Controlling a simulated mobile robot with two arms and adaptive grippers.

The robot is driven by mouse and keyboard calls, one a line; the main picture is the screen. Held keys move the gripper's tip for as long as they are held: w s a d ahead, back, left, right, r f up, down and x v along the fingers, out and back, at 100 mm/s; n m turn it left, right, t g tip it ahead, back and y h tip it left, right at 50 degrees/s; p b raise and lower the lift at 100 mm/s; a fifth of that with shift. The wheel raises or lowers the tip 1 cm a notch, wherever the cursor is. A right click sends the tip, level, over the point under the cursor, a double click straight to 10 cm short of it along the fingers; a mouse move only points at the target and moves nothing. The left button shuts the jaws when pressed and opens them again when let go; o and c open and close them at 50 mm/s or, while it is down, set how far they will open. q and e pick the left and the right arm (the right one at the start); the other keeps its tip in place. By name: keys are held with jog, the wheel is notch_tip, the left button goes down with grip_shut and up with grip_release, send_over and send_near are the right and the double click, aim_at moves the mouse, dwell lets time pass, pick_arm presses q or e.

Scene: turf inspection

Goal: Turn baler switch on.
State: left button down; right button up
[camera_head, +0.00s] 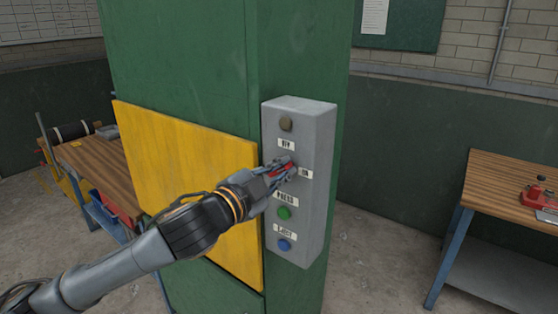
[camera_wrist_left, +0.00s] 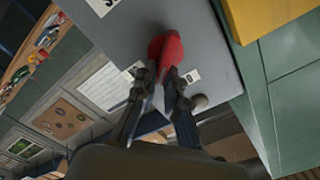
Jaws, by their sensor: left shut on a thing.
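The grey control box (camera_head: 318,135) is fixed to the green baler (camera_head: 185,60). Its red switch (camera_head: 289,166) sits between the top label and the PRESS label. My left gripper (camera_head: 282,171) reaches it from the left, and its fingers partly hide it. In the left wrist view, the red switch handle (camera_wrist_left: 167,47) stands out from the grey box face, and the fingers of my left gripper (camera_wrist_left: 161,80) are shut on its near part. The handle's exact position against the labels is hard to tell. My right gripper is not in view.
The box also has a brownish lamp (camera_head: 286,124), a green button (camera_head: 284,213) and a blue button (camera_head: 284,245). A yellow panel (camera_head: 185,145) lies behind my left arm. Wooden workbenches stand at left (camera_head: 98,165) and right (camera_head: 495,178), with open floor between baler and right bench.

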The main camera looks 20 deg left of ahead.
pick_arm(q)
jog(key=shift+d+f+m+p, duration=0.15)
jog(key=shift+m+p, duration=0.35)
jog(key=shift+m, duration=0.75)
jog(key=shift+f+m+p, duration=0.25)
jog(key=shift+m+p, duration=0.25)
jog(key=shift+m, duration=0.7)
jog(key=shift+d+f+m+p, duration=0.15)
jog(key=shift+m+p, duration=0.35)
jog(key=shift+m, duration=0.75)
jog(key=shift+f, duration=0.1)
jog(key=c, duration=1.4)
grip_release()
jog(key=v, duration=0.7)
jog(key=shift+s+a, duration=0.15)
jog(key=shift+s, duration=0.1)
